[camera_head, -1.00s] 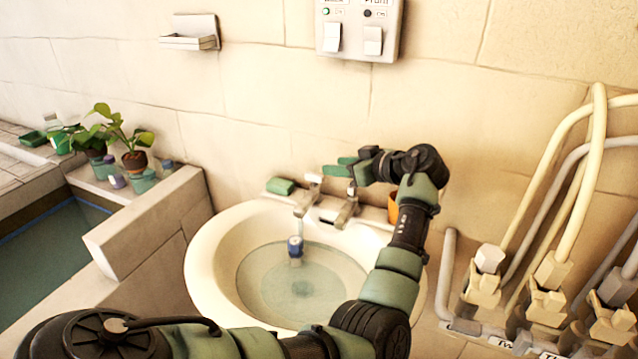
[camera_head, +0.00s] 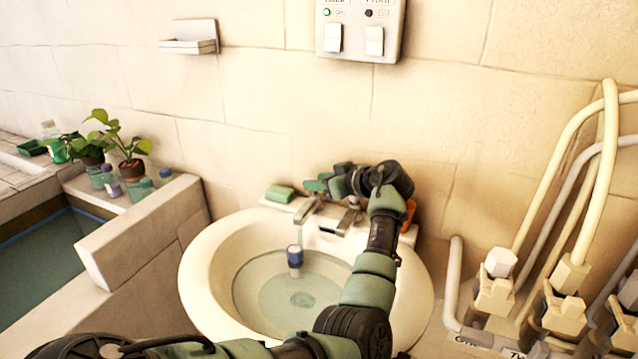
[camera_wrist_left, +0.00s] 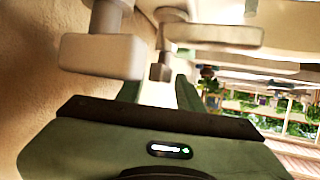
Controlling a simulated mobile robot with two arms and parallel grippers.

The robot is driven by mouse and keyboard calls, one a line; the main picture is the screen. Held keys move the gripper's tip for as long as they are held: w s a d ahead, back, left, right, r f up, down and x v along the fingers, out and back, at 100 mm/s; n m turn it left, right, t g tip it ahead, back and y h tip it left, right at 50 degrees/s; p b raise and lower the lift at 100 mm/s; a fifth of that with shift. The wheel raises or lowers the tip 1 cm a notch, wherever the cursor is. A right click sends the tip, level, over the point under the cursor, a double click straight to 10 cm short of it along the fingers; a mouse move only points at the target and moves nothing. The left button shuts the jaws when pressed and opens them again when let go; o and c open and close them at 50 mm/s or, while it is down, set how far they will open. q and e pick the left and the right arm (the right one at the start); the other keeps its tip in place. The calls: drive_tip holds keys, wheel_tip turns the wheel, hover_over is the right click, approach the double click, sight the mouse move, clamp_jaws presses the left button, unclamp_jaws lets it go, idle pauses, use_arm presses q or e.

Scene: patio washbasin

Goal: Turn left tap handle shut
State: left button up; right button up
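The left tap (camera_head: 308,209) and the right tap (camera_head: 348,219) stand on the back rim of the white washbasin (camera_head: 197,268). My left gripper (camera_head: 314,185) reaches in from the right, above the taps, with its green fingertips at the top of the left tap. The fingers partly hide the left tap's handle, so its angle is unclear. In the left wrist view, the green fingers stand apart with a gap between them. Pale tap parts (camera_wrist_left: 102,55) show just beyond them; whether the fingers touch the handle I cannot tell. My right gripper is not in view.
A green soap block (camera_head: 280,193) sits beside the left tap. An orange item (camera_head: 409,214) is partly behind my arm. Pipes and valves (camera_head: 565,305) crowd the right; potted plants (camera_head: 132,160) stand left.

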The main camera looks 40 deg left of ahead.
use_arm(q)
clamp_jaws()
